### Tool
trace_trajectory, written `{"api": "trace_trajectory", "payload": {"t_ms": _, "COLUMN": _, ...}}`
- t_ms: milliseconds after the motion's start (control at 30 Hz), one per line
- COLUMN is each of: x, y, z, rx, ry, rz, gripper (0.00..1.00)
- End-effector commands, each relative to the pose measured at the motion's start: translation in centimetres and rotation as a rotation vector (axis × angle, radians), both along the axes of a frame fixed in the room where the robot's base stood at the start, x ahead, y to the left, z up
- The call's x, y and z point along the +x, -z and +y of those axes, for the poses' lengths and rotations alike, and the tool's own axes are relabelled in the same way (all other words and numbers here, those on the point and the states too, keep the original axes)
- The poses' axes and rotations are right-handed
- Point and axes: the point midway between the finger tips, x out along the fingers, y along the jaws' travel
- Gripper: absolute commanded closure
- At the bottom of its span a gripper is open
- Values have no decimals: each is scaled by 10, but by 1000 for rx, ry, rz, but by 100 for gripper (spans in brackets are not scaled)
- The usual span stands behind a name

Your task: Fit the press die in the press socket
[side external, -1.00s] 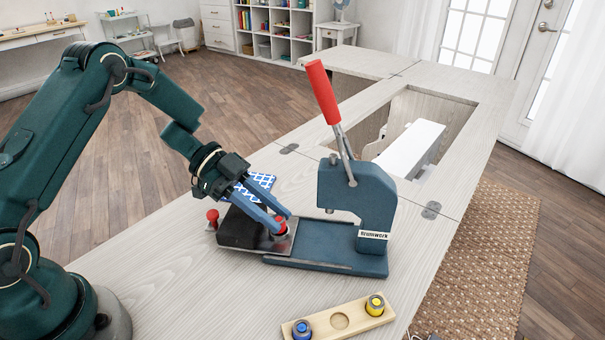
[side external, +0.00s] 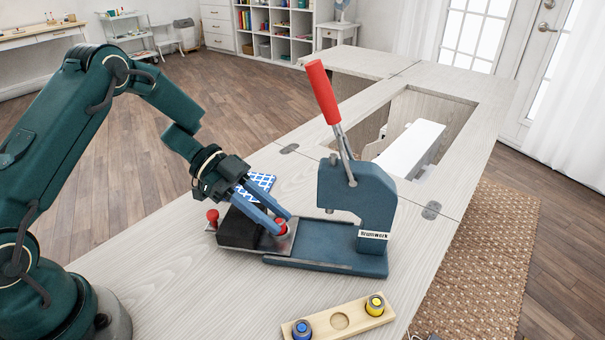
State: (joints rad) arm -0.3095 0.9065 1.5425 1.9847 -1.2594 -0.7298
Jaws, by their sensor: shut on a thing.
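My gripper (side external: 282,216) points down and to the right, its blue fingers shut on a small red-topped piece (side external: 282,228), which looks like the press die. The fingers hide part of it. The piece is at a metal plate (side external: 287,244) beside a black block, left of the press; I cannot tell whether it is seated there. The teal press (side external: 357,200) stands with its red-gripped lever raised. A small ram end (side external: 330,211) shows under its head, above the long base (side external: 325,245). No socket opening is clearly visible.
The black block (side external: 238,230) has a red knob (side external: 212,215) at its left end. A wooden holder (side external: 359,317) in front carries a blue piece (side external: 301,329), a yellow piece (side external: 375,304) and an empty round recess between.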

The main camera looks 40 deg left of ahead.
Motion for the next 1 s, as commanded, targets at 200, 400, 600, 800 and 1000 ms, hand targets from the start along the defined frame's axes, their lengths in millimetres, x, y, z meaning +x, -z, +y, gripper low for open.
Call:
{"api": "trace_trajectory", "payload": {"t_ms": 200, "x": 0, "y": 0, "z": 0, "rx": 0, "ry": 0, "rz": 0, "gripper": 100}}
{"api": "trace_trajectory", "payload": {"t_ms": 400, "x": 0, "y": 2, "z": 0, "rx": 0, "ry": 0, "rz": 0, "gripper": 100}}
{"api": "trace_trajectory", "payload": {"t_ms": 600, "x": 0, "y": 4, "z": 0, "rx": 0, "ry": 0, "rz": -1, "gripper": 100}}
{"api": "trace_trajectory", "payload": {"t_ms": 800, "x": 0, "y": 4, "z": 0, "rx": 0, "ry": 0, "rz": -1, "gripper": 100}}
{"api": "trace_trajectory", "payload": {"t_ms": 1000, "x": 0, "y": 4, "z": 0, "rx": 0, "ry": 0, "rz": 0, "gripper": 36}}
